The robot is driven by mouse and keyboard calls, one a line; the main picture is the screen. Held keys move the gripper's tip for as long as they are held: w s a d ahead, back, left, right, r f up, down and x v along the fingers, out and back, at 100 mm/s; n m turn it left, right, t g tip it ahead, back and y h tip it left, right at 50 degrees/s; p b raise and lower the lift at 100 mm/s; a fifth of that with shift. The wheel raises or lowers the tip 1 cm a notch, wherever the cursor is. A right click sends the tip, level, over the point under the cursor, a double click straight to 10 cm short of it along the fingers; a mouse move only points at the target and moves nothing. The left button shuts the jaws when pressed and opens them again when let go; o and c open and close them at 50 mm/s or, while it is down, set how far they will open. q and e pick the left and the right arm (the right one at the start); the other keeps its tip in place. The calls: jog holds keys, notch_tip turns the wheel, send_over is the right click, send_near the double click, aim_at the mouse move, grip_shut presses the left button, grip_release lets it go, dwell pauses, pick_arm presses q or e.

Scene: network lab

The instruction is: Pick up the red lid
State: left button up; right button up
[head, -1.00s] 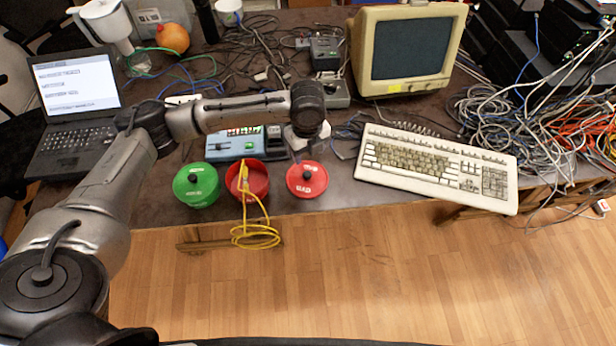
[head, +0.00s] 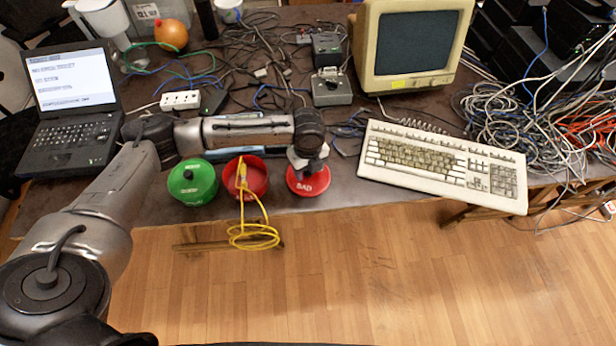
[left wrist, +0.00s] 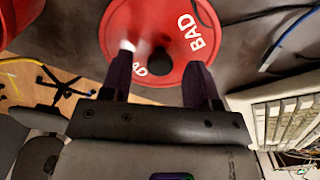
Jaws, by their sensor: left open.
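The red lid (head: 309,182), marked "BAD", lies on the table near its front edge in the head view. In the left wrist view the red lid (left wrist: 170,25) fills the top middle, with its dark round knob (left wrist: 158,62) between my fingers. My left gripper (head: 306,168) is above the lid, pointing down. In the left wrist view my left gripper (left wrist: 160,62) is open, with one finger on each side of the knob. I cannot tell whether the fingers touch it. My right gripper is not in view.
Left of the lid stand an open red bowl (head: 258,188) with a yellow cable (head: 262,215) hanging out, and a green lidded bowl (head: 193,184). A beige keyboard (head: 440,165) lies to the right. Tangled cables (head: 265,45) cover the table behind.

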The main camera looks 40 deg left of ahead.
pick_arm(q)
jog(key=shift+f, duration=0.85)
jog(key=shift+c, duration=0.5)
jog(key=c, duration=0.9)
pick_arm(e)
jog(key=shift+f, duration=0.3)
pick_arm(q)
jog(key=shift+r, duration=0.15)
